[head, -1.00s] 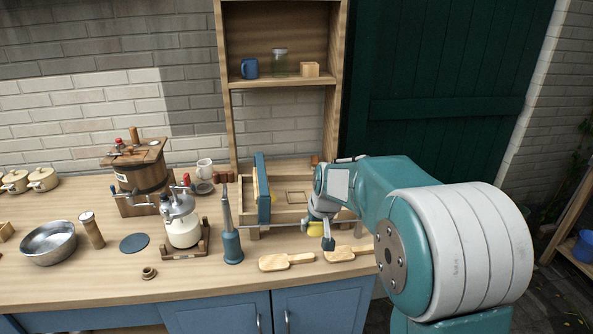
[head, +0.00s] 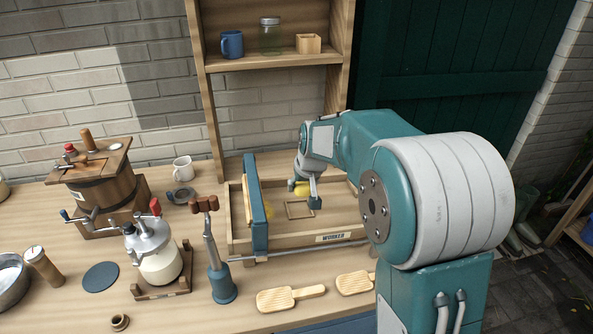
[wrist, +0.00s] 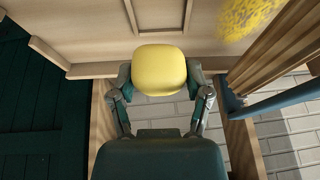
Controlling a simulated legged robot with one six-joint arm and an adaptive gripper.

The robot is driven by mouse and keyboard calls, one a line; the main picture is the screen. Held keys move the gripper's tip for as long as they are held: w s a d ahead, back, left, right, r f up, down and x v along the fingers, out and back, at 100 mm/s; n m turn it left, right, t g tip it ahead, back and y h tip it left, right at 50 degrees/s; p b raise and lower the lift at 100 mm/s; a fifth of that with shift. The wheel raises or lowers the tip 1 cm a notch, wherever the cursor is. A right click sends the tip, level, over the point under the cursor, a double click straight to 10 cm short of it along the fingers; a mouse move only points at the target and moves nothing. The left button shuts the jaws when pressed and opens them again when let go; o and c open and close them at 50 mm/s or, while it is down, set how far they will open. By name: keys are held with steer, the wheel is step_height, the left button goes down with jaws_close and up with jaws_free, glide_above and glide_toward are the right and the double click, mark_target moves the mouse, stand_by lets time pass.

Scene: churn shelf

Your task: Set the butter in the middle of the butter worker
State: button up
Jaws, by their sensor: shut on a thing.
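The butter worker (head: 340,238) is a long wooden tray labelled WORKER, with an upright blue-edged part (head: 257,205) across its left side. A small square outline (head: 299,217) marks its floor. My gripper (head: 305,190) is over the tray, near that square, and is shut on the yellow butter (head: 301,188). In the wrist view the butter (wrist: 160,70) is a rounded block between both fingers, and part of the square outline (wrist: 158,31) shows beyond it. The butter looks held above the floor; the exact gap cannot be told.
A yellow patch (wrist: 250,15) lies on the tray floor. A blue stand (head: 222,285) and two wooden paddles (head: 290,298) are in front of the tray. A wooden churn (head: 100,185) and a glass jar churn (head: 155,255) stand left. A shelf (head: 275,62) rises behind.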

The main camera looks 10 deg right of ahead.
mark_target(298, 207)
steer(key=shift+w, duration=0.3)
steer(key=shift+a+f, duration=0.2)
steer(key=shift+f, duration=2.05)
steer(key=shift+s+f, duration=0.2)
steer(key=shift+f, duration=0.5)
steer(key=shift+r, duration=0.1)
stand_by(0.4)
steer(key=o, duration=1.2)
steer(key=c, duration=0.4)
steer(key=shift+o, duration=0.2)
steer(key=shift+r, duration=0.1)
